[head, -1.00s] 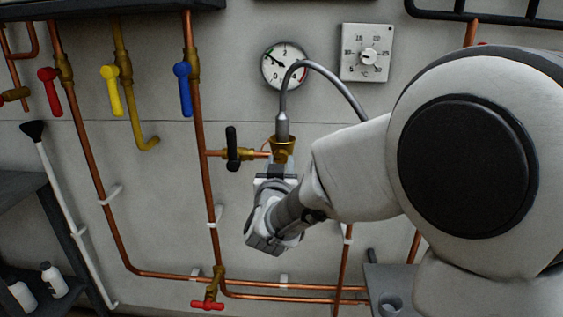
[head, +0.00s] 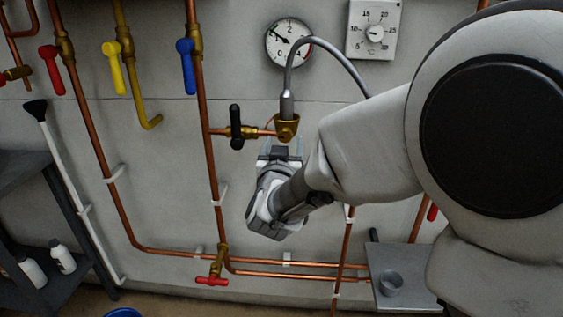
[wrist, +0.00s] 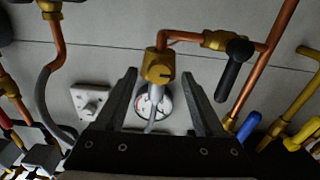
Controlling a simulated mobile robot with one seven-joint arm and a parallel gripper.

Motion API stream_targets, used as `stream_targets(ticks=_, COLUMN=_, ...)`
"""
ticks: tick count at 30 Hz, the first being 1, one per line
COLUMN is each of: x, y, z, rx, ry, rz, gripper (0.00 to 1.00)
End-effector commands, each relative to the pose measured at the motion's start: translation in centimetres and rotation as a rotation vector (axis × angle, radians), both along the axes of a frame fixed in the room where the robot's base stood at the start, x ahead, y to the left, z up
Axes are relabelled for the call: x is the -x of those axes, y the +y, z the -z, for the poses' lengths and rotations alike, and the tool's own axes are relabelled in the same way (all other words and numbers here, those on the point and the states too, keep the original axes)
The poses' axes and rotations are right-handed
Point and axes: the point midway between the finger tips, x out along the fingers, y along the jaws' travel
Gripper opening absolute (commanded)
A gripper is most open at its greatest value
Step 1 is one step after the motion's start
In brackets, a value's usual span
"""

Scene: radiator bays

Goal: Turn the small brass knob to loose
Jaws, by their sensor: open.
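A small brass knob-like fitting (head: 286,127) sits at the end of a short copper branch, with a grey hose running up from it. I take it to be the brass knob. In the wrist view the brass fitting (wrist: 157,68) shows a dark slot-like mark and appears between my fingertips, farther from the camera. My gripper (head: 282,149) is open, just below the fitting in the head view. The wrist view shows both fingers (wrist: 158,78) spread, with nothing held. I cannot tell whether they touch the fitting. Any loose marking is not readable.
A black lever valve (head: 236,127) is close left of the fitting. A round gauge (head: 289,43) and a dial plate (head: 373,29) are above. Red (head: 51,70), yellow (head: 113,68) and blue (head: 187,66) levers are at upper left. A grey shelf (head: 400,268) holds a cup.

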Motion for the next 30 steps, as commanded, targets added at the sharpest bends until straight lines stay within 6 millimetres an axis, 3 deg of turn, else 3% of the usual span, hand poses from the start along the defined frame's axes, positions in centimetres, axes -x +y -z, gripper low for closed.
stream_targets(ticks=16, x=13.1, y=0.5, z=0.1, rx=0.0, ry=-0.004, rz=-0.004, gripper=0.7)
stream_targets(ticks=30, x=15.6, y=0.5, z=0.1, rx=0.0, ry=-0.002, rz=0.001, gripper=0.7)
